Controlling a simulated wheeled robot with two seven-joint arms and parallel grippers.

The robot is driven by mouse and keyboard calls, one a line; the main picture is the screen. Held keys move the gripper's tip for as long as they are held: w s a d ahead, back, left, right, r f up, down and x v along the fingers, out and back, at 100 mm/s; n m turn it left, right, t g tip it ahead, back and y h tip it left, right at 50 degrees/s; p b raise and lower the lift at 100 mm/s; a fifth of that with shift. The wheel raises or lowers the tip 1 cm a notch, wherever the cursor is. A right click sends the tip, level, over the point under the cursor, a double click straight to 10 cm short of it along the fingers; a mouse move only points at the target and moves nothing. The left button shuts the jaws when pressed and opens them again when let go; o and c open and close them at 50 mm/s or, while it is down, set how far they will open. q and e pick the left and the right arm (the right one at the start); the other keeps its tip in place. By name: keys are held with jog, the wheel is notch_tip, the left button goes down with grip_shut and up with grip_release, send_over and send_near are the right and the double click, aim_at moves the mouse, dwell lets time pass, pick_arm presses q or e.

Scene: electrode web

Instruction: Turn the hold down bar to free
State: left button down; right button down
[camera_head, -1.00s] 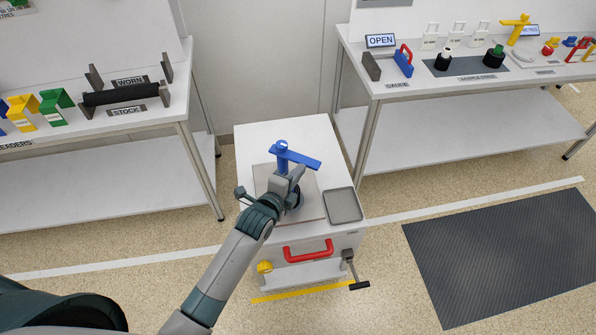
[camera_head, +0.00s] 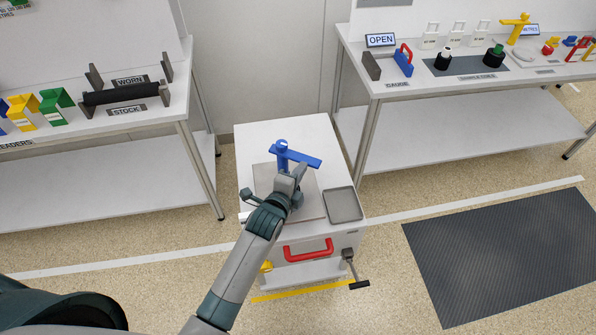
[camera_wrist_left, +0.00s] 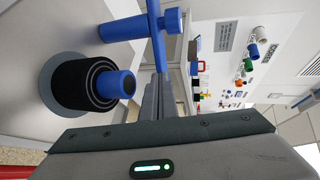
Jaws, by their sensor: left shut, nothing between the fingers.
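The blue hold down bar (camera_head: 303,159) sits on a blue post on top of the white cart and points right and slightly toward me. It also shows in the left wrist view (camera_wrist_left: 156,38), with its round knob (camera_wrist_left: 171,20). My left gripper (camera_head: 299,171) is shut and empty, at the near side of the bar. In the left wrist view its fingers (camera_wrist_left: 157,98) reach close to the bar's end; I cannot tell whether they touch. A black roll on a blue core (camera_wrist_left: 88,83) stands beside the bar, mostly hidden by my gripper in the head view. My right gripper is not in view.
The cart top (camera_head: 310,128) also carries a grey tray (camera_head: 343,205). A red handle (camera_head: 308,250) and a black-ended crank (camera_head: 358,284) are at its front. Benches stand at left (camera_head: 60,170) and right (camera_head: 460,140). A dark mat (camera_head: 500,255) lies on the floor.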

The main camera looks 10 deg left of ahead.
aim_at(312, 160)
pick_arm(q)
jog(key=shift+w+d, duration=0.1)
jog(key=shift+d, duration=0.1)
jog(key=shift+n+y, duration=0.3)
jog(key=shift+w+d+p, duration=0.15)
jog(key=shift+w+d, duration=0.2)
jog(key=shift+w, duration=0.5)
jog(key=shift+w+d+p, duration=0.2)
jog(key=shift+w+d, duration=0.2)
jog(key=shift+w, duration=0.4)
jog(key=shift+w+d+p, duration=0.15)
jog(key=shift+w+d, duration=0.2)
jog(key=shift+w, duration=0.5)
jog(key=shift+s, duration=0.1)
